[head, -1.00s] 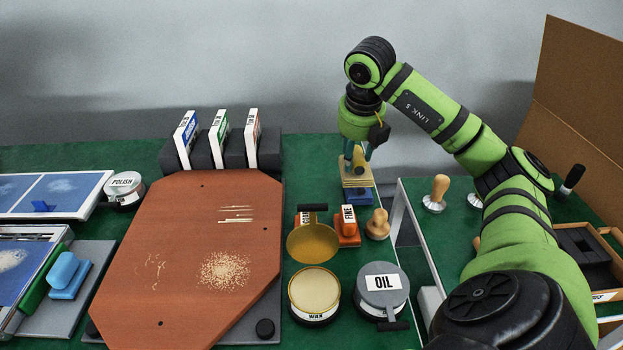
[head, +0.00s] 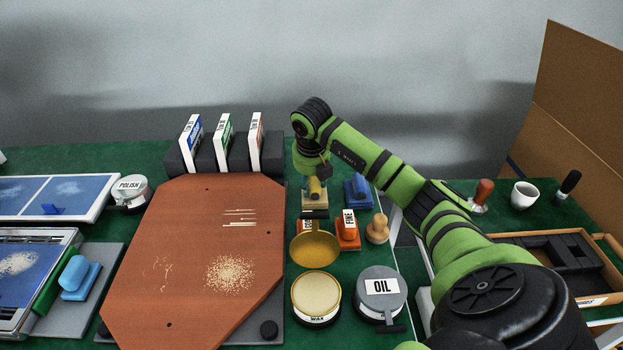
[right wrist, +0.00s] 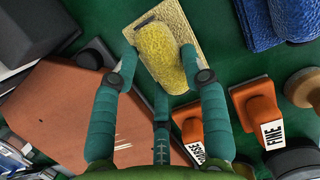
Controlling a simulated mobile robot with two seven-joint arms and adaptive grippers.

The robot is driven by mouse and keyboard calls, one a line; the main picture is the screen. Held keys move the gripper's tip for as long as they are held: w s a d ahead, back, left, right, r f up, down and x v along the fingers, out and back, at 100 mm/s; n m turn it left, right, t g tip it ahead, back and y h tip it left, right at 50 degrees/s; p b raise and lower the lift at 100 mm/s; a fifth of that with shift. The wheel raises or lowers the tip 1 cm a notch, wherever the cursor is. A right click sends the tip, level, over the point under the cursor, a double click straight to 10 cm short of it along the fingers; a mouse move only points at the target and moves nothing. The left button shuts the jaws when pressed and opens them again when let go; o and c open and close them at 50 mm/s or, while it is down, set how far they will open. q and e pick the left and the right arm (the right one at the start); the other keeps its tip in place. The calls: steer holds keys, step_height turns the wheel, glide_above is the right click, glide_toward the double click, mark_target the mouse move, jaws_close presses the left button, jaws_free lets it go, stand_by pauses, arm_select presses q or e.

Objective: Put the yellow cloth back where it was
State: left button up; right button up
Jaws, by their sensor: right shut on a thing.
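The yellow cloth (head: 315,206) is a thick roll on a flat tan-yellow piece; the roll also shows in the right wrist view (right wrist: 158,58). My right gripper (head: 314,180) points down, its fingers shut on the sides of the roll. The cloth is behind the orange coarse block (right wrist: 190,122), left of the blue cloth (head: 357,190) and right of the reddish board. I cannot tell whether the cloth touches the green table or hangs just above it. The blue cloth also shows in the right wrist view (right wrist: 265,25). My left gripper is out of view.
The orange fine block (head: 347,232) and a wooden-knobbed tool (head: 377,229) stand close right. The open wax tin (head: 316,296) and oil tin (head: 381,290) are in front. A dark rack (head: 178,161) with upright boxes stands left.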

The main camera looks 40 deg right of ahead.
steer(key=o, duration=1)
steer(key=shift+f, duration=0.1)
steer(key=v, duration=1.2)
